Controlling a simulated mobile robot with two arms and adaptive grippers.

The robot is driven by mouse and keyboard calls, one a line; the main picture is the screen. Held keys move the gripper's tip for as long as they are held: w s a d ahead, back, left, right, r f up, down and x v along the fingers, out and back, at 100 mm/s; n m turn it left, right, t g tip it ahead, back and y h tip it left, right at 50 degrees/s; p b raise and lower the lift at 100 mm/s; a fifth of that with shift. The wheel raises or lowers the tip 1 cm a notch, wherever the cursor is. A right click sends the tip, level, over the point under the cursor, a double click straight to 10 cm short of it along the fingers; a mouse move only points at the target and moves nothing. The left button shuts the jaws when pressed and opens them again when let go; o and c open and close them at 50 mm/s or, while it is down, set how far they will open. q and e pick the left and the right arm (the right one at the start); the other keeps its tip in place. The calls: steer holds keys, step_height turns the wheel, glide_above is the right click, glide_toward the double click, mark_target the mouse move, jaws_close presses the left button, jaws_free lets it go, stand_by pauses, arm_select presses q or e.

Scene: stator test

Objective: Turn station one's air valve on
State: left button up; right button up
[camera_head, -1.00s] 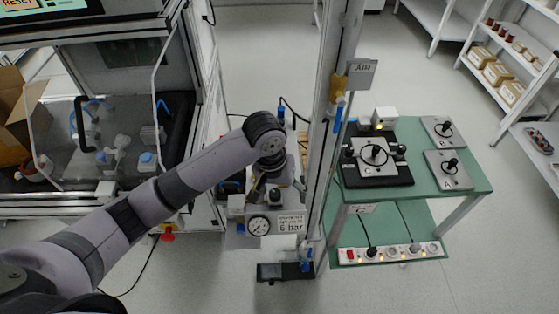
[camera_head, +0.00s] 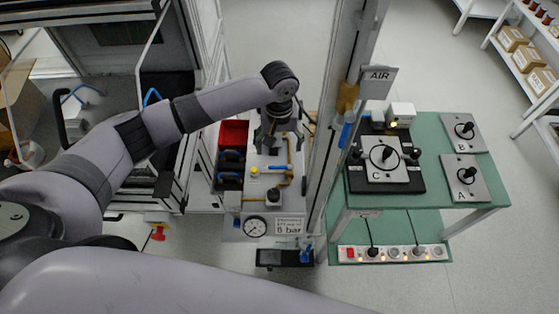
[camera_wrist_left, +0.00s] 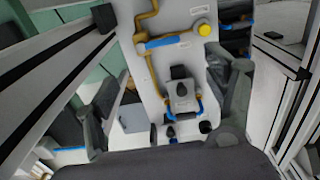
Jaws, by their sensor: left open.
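A white air panel (camera_head: 265,205) stands left of the aluminium post. It carries a brass pipe, a yellow knob (camera_head: 255,171) and a valve with a blue lever (camera_head: 278,168). The lever lies crosswise in the head view; it also shows in the left wrist view (camera_wrist_left: 168,42), beside the yellow knob (camera_wrist_left: 204,29). My left gripper (camera_head: 274,138) is open and empty over the far end of the panel, beyond the lever. My right gripper is out of view.
A pressure gauge (camera_head: 254,227) and a "6 bar" label are at the panel's near end. A green table (camera_head: 490,198) holds switch plates; a power strip sits below.

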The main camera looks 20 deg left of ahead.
mark_target(279, 167)
arm_select(q)
step_height(279, 167, down, 10)
steer(key=shift+f, duration=0.1)
stand_by(0.4)
steer(key=c, duration=1.2)
steer(key=shift+o, duration=0.2)
